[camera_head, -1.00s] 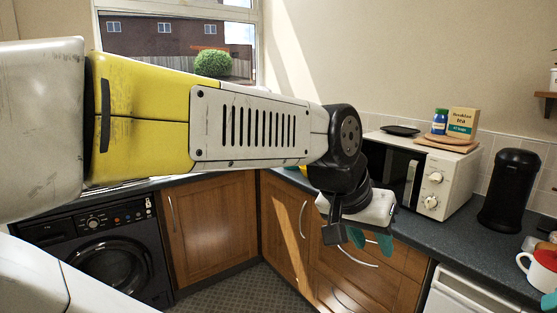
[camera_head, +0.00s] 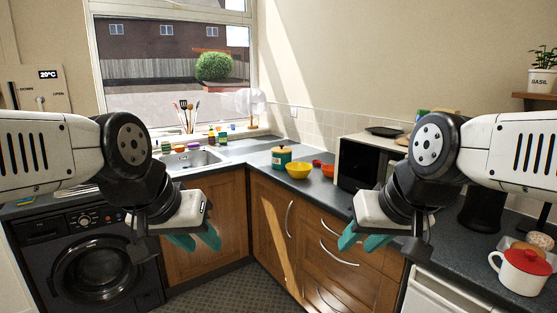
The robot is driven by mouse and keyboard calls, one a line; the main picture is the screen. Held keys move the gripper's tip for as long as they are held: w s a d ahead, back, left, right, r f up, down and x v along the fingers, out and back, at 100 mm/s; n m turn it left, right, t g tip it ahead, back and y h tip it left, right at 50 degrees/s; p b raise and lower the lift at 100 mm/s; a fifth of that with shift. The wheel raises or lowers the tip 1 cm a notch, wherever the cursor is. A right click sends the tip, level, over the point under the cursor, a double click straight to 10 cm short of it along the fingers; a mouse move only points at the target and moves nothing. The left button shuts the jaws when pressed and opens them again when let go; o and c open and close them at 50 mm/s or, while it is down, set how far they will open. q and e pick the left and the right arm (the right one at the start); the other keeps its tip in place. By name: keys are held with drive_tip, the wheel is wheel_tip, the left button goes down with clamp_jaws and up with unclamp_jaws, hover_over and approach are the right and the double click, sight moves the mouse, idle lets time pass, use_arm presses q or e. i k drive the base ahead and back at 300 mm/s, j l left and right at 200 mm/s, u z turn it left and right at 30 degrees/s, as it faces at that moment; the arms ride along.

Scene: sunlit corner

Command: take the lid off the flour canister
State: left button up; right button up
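A teal canister (camera_head: 281,159) with a yellowish label stands upright on the dark counter, right of the sink, with its lid on top. The label is too small to read, so I cannot confirm it says flour. My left gripper (camera_head: 195,240) hangs in front of the lower cabinets, left of and nearer than the canister, with its teal fingertips apart and nothing between them. My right gripper (camera_head: 361,240) is in front of the drawers, right of and nearer than the canister, also with fingertips apart and empty.
A yellow bowl (camera_head: 298,170) and an orange-red bowl (camera_head: 327,170) stand right of the canister. The microwave (camera_head: 357,165) is partly behind my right arm. A white mug with a red top (camera_head: 523,270) is at the right. The sink (camera_head: 190,160) lies left.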

sight(281, 149)
drive_tip(key=i+j, duration=0.15)
drive_tip(key=i, duration=1.25)
drive_tip(key=i+j+u, duration=0.1)
drive_tip(key=i, duration=1.35)
drive_tip(key=k+j, duration=0.05)
